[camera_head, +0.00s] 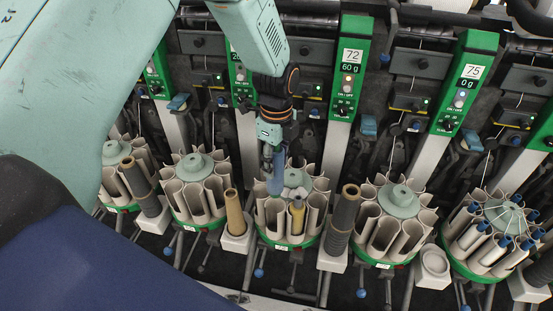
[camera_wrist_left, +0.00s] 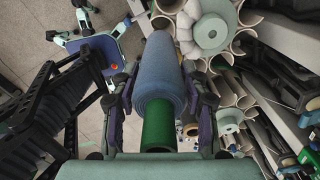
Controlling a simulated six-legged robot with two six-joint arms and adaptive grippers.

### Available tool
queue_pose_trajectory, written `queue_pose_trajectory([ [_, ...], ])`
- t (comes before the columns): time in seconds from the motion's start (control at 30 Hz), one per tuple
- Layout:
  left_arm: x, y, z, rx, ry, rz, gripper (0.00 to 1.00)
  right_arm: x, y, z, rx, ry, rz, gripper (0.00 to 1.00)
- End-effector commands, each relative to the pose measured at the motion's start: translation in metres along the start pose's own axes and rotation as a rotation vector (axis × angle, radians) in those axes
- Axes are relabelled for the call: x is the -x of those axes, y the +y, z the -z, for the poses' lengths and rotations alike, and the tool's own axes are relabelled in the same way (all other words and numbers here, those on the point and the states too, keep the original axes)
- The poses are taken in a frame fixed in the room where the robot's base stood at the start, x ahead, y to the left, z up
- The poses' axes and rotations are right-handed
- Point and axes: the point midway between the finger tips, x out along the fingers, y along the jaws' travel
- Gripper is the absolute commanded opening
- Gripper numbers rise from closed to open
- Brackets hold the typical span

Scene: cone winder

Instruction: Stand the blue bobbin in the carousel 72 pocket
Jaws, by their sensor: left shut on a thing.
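My left gripper (camera_head: 271,150) is shut on the blue bobbin (camera_head: 275,181) over the left part of a carousel (camera_head: 282,241) with cream pockets and a green base. In the left wrist view the blue bobbin (camera_wrist_left: 160,75) lies between the fingers, with a green tube end (camera_wrist_left: 158,127) near the palm. Its far end points at cream pocket rims (camera_wrist_left: 165,22). I cannot tell whether it is inside a pocket. A yellowish bobbin (camera_head: 297,213) stands in this carousel. The 72 label (camera_head: 352,56) is on a green panel above, to the right. My right gripper is not in view.
Similar carousels stand on both sides, one at the right (camera_head: 388,238) with seemingly empty pockets and one at far right (camera_head: 490,262) holding several blue-tipped bobbins. A tan cone (camera_head: 235,211) and a dark brown cone (camera_head: 342,222) stand beside the middle carousel. Machine panels rise behind.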

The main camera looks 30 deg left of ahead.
Motion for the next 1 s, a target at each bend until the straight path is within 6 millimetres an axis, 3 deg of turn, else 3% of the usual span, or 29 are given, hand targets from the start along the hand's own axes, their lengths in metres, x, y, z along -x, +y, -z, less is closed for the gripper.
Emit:
queue_pose_trajectory([
  [1.0, -0.0007, -0.0008, -0.0001, 0.0, 0.0, 0.0, 0.19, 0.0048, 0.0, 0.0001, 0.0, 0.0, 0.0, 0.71],
])
